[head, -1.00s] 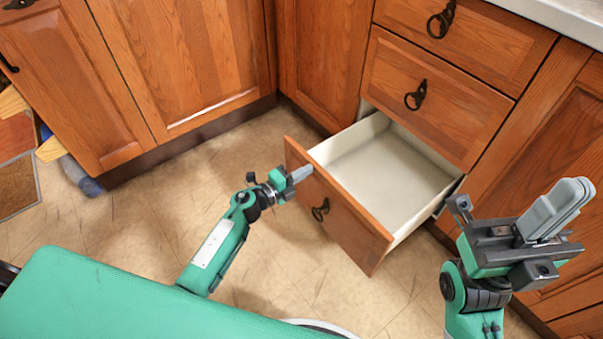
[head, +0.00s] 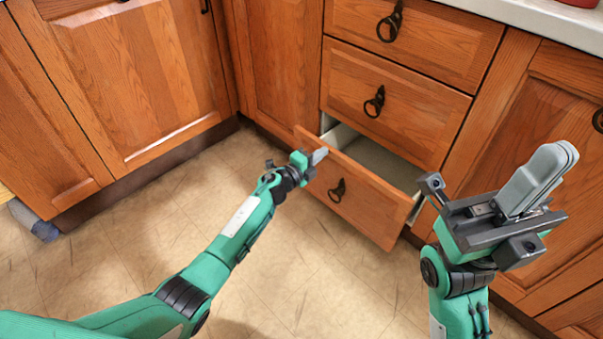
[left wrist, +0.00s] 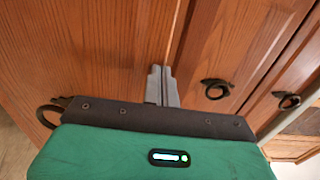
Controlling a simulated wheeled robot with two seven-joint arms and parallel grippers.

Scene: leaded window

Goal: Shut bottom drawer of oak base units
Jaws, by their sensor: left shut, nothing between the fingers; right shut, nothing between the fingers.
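The bottom drawer (head: 350,193) of the oak base units stands partly open, with a strip of its pale, empty inside (head: 380,163) showing behind the front. Its front has a dark ring pull (head: 338,190). My left gripper (head: 319,156) is shut and empty, with its fingertips at the upper left part of the drawer front; they look to be touching it. In the left wrist view the shut fingers (left wrist: 161,86) point at oak wood. My right gripper (head: 540,180) is shut and empty, raised in front of the cabinets to the right of the drawer.
Two closed drawers, the middle one (head: 392,105) and the top one (head: 415,35), sit above under a pale worktop (head: 540,22). Closed oak doors (head: 130,80) stand at the left. A blue object (head: 35,222) lies on the floor by the left cabinet. The floor (head: 300,270) before the drawer is clear.

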